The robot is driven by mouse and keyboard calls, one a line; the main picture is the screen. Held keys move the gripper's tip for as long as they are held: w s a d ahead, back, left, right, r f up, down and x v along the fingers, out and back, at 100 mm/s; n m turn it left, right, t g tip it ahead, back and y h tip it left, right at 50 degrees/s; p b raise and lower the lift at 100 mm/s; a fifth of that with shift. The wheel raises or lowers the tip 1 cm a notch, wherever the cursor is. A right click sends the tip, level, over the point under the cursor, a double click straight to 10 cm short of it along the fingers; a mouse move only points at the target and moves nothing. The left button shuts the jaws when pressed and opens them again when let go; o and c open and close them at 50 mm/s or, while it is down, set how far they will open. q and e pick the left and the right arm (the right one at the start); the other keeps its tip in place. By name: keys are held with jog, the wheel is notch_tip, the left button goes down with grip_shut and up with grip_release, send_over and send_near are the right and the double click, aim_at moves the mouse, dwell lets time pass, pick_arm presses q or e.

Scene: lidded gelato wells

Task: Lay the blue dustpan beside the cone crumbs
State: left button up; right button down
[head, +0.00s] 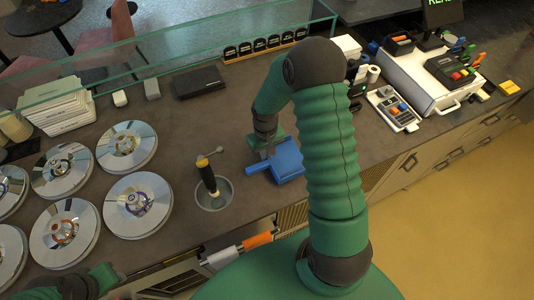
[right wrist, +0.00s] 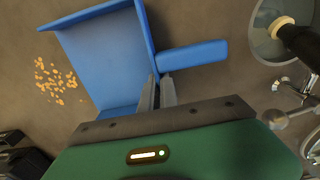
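The blue dustpan (head: 287,160) is at the counter's front, right of the round well with the scoop; its handle points left. In the right wrist view the dustpan (right wrist: 105,55) fills the upper middle, handle at right. My right gripper (right wrist: 159,78) has its two fingers close together on either side of the pan's back wall, near the handle; it also shows in the head view (head: 268,148). I cannot tell if the pan touches the counter. The cone crumbs (right wrist: 57,82) lie just beyond the pan's open side; my right arm seems to hide them in the head view. My left arm is at lower left, fingers unclear.
Round lidded wells (head: 138,205) fill the left counter. An open well (head: 214,194) holds an upright black-handled scoop. A card terminal (head: 392,108) and white case (head: 425,80) stand at right. A glass screen (head: 180,55) runs along the back.

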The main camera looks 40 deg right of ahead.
jog(key=shift+d+f, duration=0.45)
jog(key=shift+d, duration=0.2)
jog(key=c, duration=1.6)
grip_release()
jog(key=shift+d, duration=0.2)
jog(key=shift+o, duration=0.3)
jog(key=shift+a+r, duration=0.1)
jog(key=shift+a, duration=0.35)
jog(key=shift+a+r, duration=0.1)
jog(key=shift+r, duration=0.4)
pick_arm(q)
jog(key=shift+d+f+b, duration=0.15)
jog(key=shift+f+b, duration=0.4)
jog(key=shift+d+f+b, duration=0.15)
jog(key=shift+f+b, duration=0.4)
pick_arm(e)
notch_tip(320, 180, up, 16)
